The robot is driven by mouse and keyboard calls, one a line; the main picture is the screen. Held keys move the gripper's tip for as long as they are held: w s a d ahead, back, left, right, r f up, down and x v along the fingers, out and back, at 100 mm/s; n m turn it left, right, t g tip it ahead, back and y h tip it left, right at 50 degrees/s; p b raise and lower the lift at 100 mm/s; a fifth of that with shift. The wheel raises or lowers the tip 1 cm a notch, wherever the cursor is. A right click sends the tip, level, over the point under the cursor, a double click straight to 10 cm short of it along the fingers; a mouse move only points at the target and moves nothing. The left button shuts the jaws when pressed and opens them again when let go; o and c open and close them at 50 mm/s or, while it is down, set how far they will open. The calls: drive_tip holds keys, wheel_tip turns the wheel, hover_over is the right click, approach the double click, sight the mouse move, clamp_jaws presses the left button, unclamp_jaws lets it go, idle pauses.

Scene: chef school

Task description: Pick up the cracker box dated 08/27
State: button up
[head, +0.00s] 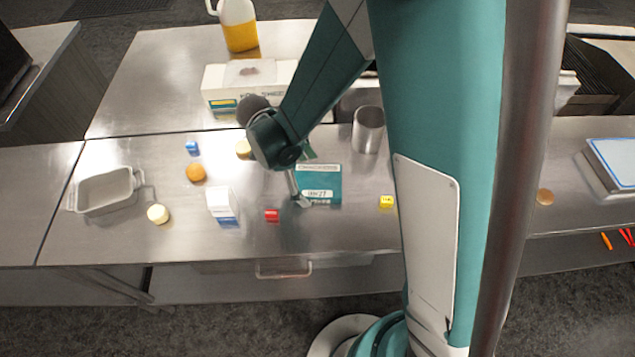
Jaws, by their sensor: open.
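The cracker box (322,178) is teal with a white label that appears to read 08/27. It is on the steel counter, near the middle of the head view. My gripper (302,201) is open at the box's left edge, fingers pointing down toward the counter. Part of the gripper and wrist overlaps the box's left side. I cannot tell whether the fingers touch the box.
A metal cup (368,130) is behind right. A grey dish (104,193), an orange (196,172) and a white box (222,83) are farther off.

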sight(307, 180)
drive_tip(key=shift+c, duration=0.6)
drive_tip(key=c, duration=1.1)
drive_tip(key=shift+r, duration=0.1)
drive_tip(key=shift+r, duration=4.85)
